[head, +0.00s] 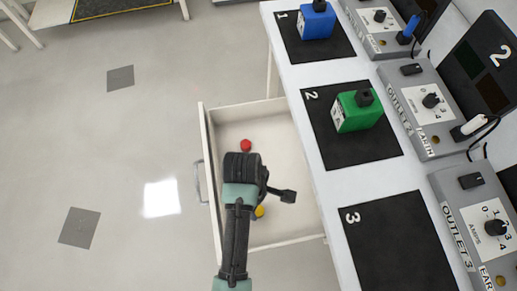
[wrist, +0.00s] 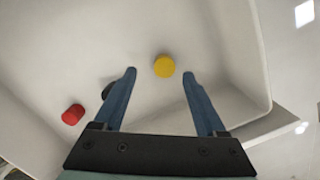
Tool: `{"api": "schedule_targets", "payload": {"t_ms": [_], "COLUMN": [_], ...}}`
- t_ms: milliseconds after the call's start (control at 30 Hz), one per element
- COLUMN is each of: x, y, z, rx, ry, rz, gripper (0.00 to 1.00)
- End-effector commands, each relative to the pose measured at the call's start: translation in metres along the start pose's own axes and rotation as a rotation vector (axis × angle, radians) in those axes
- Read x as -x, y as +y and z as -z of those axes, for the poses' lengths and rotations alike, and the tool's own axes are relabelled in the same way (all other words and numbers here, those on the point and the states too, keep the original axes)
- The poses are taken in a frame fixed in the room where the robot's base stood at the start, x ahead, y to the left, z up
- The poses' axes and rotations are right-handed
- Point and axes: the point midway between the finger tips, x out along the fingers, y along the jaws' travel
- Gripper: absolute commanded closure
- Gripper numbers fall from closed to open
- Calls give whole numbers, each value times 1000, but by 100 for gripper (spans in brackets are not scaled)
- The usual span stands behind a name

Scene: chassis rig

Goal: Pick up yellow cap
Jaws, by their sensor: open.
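The yellow cap (wrist: 164,66) lies on the floor of the open drawer. In the wrist view it sits just beyond and between the two spread fingertips. In the head view only a small part of the yellow cap (head: 260,211) shows beside my arm. My gripper (wrist: 159,73) is open, with nothing between its blue fingers. In the head view the arm (head: 238,225) reaches over the drawer and hides much of its inside.
A red cap (wrist: 72,114) lies in the same drawer (head: 204,133), left of my fingers. A dark object (wrist: 107,90) is partly hidden behind the left finger. Blue (head: 316,20) and green (head: 357,110) boxes stand on the table; mat 3 (head: 395,245) is empty.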

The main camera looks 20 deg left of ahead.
Motion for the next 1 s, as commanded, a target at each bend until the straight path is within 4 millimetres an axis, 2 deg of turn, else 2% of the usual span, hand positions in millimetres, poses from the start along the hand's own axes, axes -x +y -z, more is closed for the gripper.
{"api": "schedule_targets", "payload": {"t_ms": [200, 300, 600, 1000], "x": [-34, -45, -48, -48], "y": [-8, -8, -7, -7], "z": [2, 1, 2, 2], "rx": [-1, -1, -1, -1], "ry": [-1, -1, 0, 0], "rz": [4, 3, 0, 0], "gripper": [26, 26, 26, 98]}}
